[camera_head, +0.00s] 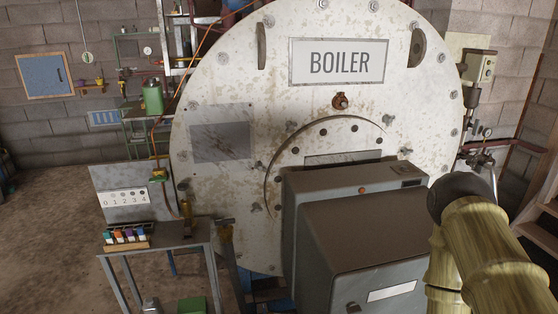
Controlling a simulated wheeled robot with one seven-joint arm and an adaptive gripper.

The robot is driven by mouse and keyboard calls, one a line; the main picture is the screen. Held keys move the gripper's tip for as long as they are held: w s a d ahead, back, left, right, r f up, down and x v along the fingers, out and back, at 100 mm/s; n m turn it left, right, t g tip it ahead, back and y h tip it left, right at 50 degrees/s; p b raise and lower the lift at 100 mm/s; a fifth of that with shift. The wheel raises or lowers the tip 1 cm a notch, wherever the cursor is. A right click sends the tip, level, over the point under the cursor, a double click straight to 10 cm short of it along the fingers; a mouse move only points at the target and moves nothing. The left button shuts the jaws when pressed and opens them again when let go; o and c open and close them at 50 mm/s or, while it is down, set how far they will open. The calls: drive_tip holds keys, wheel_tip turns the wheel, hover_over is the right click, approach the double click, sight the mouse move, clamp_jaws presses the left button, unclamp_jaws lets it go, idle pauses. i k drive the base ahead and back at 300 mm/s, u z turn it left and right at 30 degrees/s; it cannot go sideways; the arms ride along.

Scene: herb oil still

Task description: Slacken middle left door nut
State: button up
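The big round white boiler front (225,75) fills the middle of the head view. A smaller round door (290,153) sits low on it, its lower part hidden by a grey box. Small nuts stand around this door. One on its left side, the likely middle left door nut (260,167), sits between an upper left nut (292,125) and a lower left nut (256,207). They are too small to tell whether they are tight or slack. My gripper is not in view. A yellowish, dark-ended arm part, seemingly mine, shows at lower right, apart from the nuts in the picture.
A grey box unit (325,200) stands before the door, blocking its lower part. At left, a small metal table (175,238) carries coloured items and a numbered panel (125,198). Pipes and a gauge (487,133) are at right. The floor (45,225) at far left is mostly clear.

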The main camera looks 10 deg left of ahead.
sight(259, 165)
drive_tip(key=u, duration=2.4)
drive_tip(key=i, duration=1.8)
drive_tip(key=z, duration=2.3)
